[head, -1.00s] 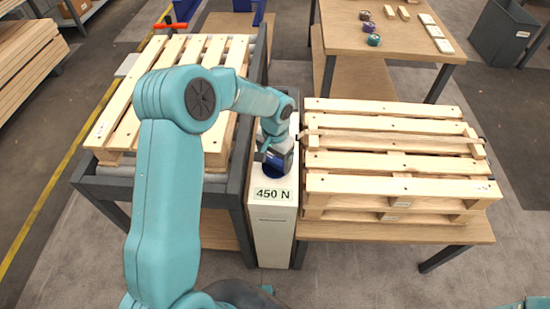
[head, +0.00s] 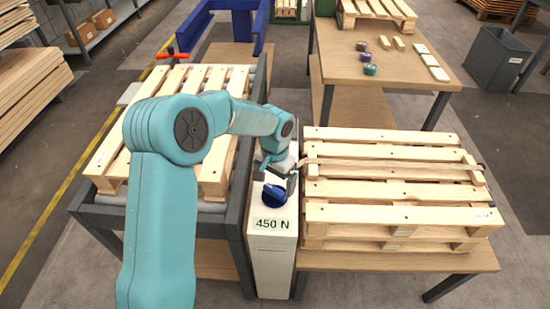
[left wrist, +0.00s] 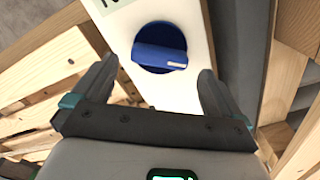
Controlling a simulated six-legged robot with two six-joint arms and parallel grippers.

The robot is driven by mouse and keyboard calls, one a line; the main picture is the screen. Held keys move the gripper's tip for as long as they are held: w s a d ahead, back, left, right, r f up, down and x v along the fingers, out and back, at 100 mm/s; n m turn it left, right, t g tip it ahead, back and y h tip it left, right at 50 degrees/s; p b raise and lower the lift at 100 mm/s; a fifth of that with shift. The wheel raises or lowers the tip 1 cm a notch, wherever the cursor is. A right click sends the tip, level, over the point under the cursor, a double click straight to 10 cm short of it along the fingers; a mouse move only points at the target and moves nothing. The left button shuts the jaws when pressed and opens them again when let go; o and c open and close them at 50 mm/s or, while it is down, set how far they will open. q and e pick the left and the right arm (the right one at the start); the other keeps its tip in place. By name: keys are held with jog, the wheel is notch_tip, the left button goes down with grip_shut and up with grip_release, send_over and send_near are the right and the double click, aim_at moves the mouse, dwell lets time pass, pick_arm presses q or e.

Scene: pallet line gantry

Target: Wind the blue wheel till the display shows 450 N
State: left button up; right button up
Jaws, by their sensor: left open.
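The blue wheel (head: 274,196) sits on the top face of a white post between the conveyor and the table. The display (head: 272,224) on the post reads 450 N. My left gripper (head: 279,181) is open just above and behind the wheel, apart from it. In the left wrist view the whole wheel (left wrist: 160,47) shows beyond the open fingers (left wrist: 157,85), with a pale pointer line on it and nothing between the fingers. My right gripper is not in view.
A strapped stack of pallets (head: 390,190) stands on the table right of the post. Another pallet (head: 200,82) lies on the grey-framed conveyor (head: 243,190) at left. Tape rolls and blocks lie on the back table (head: 400,88).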

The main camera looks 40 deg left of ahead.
aim_at(275, 189)
pick_arm(q)
notch_tip(275, 189, up, 12)
jog(key=shift+p, duration=0.45)
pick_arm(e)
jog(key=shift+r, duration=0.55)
